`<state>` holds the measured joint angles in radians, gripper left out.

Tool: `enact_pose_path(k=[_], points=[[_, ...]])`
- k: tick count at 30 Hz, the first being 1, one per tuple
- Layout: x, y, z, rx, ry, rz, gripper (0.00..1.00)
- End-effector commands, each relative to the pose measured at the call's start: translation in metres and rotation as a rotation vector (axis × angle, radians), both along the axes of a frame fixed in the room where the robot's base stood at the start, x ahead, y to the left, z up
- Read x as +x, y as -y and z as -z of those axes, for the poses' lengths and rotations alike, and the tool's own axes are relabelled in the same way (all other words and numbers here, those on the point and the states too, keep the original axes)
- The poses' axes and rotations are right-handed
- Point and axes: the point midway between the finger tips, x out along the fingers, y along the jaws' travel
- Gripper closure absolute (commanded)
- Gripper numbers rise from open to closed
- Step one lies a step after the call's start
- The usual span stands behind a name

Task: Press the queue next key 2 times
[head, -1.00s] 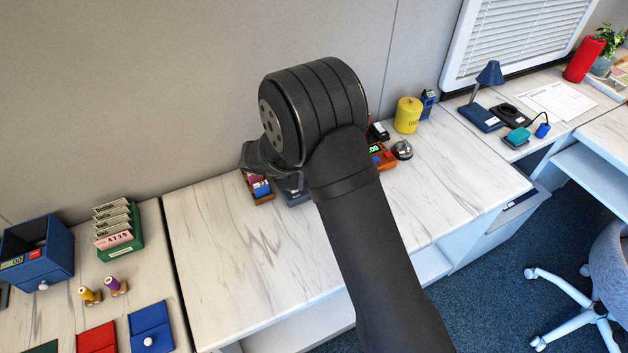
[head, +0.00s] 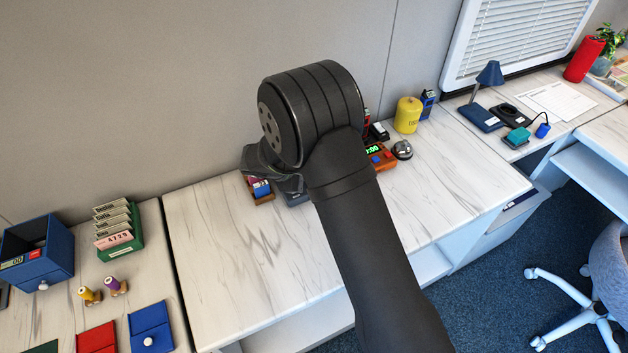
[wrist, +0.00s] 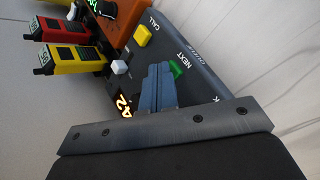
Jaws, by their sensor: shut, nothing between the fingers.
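The queue console (wrist: 200,72) is a dark grey panel in the wrist view, marked "QUEUE". It carries a green key (wrist: 177,69) beside the word "NEXT", a yellow key (wrist: 143,36) beside "CALL", a small white key (wrist: 120,68) and a lit amber display (wrist: 124,106). My gripper (wrist: 159,70) is shut and empty. Its blue-grey fingertips are right beside the green key and partly cover it; I cannot tell whether they touch or press it. In the head view my arm hides most of the console (head: 297,199), and the keys do not show there.
An orange box with a knob (wrist: 118,22) stands close to the console in the wrist view. A red handset (wrist: 58,28) and a yellow handset (wrist: 66,58) are nearby. In the head view a silver bell (head: 402,150) and yellow canister (head: 407,115) stand right. The front desktop (head: 235,250) is clear.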

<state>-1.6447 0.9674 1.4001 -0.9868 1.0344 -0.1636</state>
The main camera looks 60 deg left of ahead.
Motion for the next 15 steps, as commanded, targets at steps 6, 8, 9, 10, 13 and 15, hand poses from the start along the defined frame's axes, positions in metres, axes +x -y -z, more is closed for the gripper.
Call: enact_pose_path(k=[6, 8, 9, 10, 13, 15], points=[[0.0, 0.0, -0.002, 0.0, 0.0, 0.0, 1.0], [0.0, 0.0, -0.004, 0.0, 0.0, 0.0, 1.0], [0.0, 0.0, -0.006, 0.001, 0.0, 0.001, 1.0], [0.0, 0.0, -0.008, 0.001, 0.0, 0.001, 1.0], [0.0, 0.0, -0.013, 0.0, 0.001, 0.001, 1.0], [0.0, 0.0, -0.017, 0.0, 0.001, 0.001, 1.0]])
